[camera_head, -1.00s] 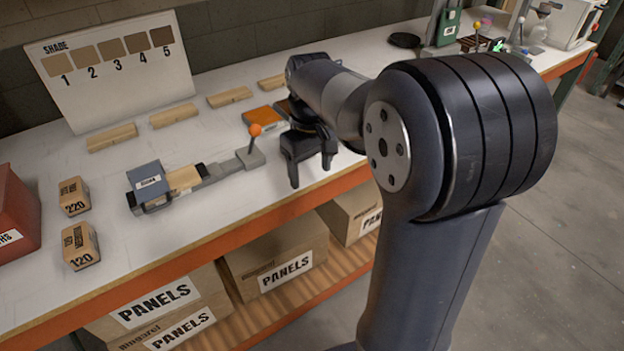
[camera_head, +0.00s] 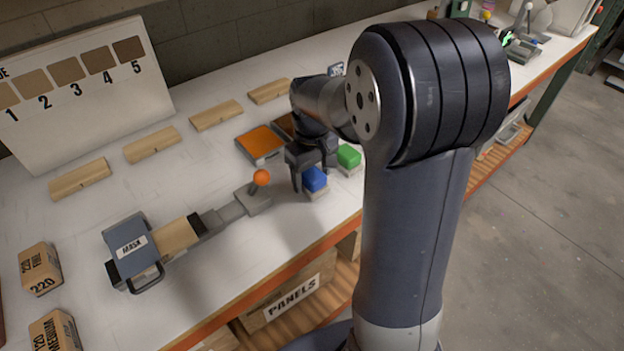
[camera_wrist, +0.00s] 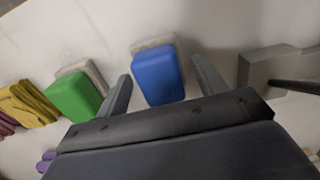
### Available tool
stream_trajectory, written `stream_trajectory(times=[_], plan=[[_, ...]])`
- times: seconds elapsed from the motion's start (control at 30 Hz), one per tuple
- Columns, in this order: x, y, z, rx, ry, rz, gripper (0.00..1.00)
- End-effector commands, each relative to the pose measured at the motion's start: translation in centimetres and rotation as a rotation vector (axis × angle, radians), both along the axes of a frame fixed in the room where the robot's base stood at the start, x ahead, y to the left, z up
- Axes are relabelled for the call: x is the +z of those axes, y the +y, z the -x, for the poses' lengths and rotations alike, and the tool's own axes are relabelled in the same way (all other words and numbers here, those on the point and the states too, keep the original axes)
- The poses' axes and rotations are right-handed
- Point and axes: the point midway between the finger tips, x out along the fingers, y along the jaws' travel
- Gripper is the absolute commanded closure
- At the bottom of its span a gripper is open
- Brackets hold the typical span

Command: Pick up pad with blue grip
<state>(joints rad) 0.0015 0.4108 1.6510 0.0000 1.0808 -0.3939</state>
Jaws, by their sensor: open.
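The pad with the blue grip (camera_head: 315,181) rests on the white bench near its front edge, its pale base showing under the blue top. In the wrist view the blue grip (camera_wrist: 158,76) lies ahead of my gripper, centred between the fingers. My gripper (camera_head: 306,172) is open and points down at the pad in the head view; in the wrist view its two fingers (camera_wrist: 162,84) stand apart on either side of the blue grip, with nothing held. The pad with the green grip (camera_head: 348,157) sits just right of it, and it also shows left in the wrist view (camera_wrist: 75,97).
A grey lever fixture with an orange knob (camera_head: 261,178) stands close left of the blue pad. An orange-topped tray (camera_head: 262,143) lies behind. A yellow cloth (camera_wrist: 27,104) lies beyond the green pad. Wooden blocks (camera_head: 152,144) line the back; bare bench lies in front of the fixture.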

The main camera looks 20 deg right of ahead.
Motion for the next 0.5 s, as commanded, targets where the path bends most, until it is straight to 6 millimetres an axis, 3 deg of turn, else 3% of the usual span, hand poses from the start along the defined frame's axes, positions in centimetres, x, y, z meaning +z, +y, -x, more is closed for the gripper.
stream_trajectory(times=[0.17,0.5], plan=[[0.03,0.02,-0.01,0.000,-0.001,0.000,0.34],[0.06,0.02,-0.02,0.000,-0.001,0.000,0.62]])
